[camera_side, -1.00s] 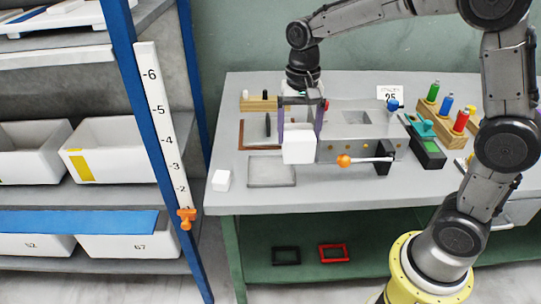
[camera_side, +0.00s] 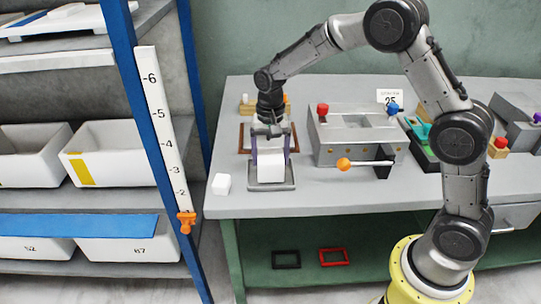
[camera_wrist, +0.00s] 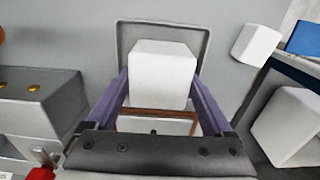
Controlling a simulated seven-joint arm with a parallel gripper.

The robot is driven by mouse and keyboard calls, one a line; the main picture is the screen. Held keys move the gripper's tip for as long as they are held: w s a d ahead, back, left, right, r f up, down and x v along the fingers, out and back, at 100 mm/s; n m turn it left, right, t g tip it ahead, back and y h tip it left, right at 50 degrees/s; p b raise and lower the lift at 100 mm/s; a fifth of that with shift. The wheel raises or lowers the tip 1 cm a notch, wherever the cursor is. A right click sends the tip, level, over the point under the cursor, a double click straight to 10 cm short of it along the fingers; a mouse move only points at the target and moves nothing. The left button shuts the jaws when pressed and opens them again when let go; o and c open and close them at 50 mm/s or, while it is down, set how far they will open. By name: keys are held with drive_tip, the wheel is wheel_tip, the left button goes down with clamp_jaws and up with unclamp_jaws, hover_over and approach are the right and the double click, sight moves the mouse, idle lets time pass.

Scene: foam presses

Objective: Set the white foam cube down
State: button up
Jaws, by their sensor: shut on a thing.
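The white foam cube (camera_side: 270,170) is between the purple fingers of my gripper (camera_side: 270,163), which is shut on it. In the wrist view the cube (camera_wrist: 162,72) looks upright, with a finger on each side. It is inside the outline of a shallow grey tray (camera_side: 271,187), low over its floor or touching it; I cannot tell which. The tray's raised rim also shows around the cube in the wrist view (camera_wrist: 160,26).
A smaller white cube (camera_side: 222,184) lies on the table left of the tray. The grey press (camera_side: 355,135) with an orange-knobbed lever (camera_side: 344,164) stands to the right. A brown frame (camera_side: 242,137) lies behind the tray. Bare table lies in front.

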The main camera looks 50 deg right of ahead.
sight(271, 155)
drive_tip(key=shift+f, duration=0.15)
drive_tip(key=o, duration=1.1)
wheel_tip(271, 155, up, 12)
drive_tip(key=shift+r, duration=0.2)
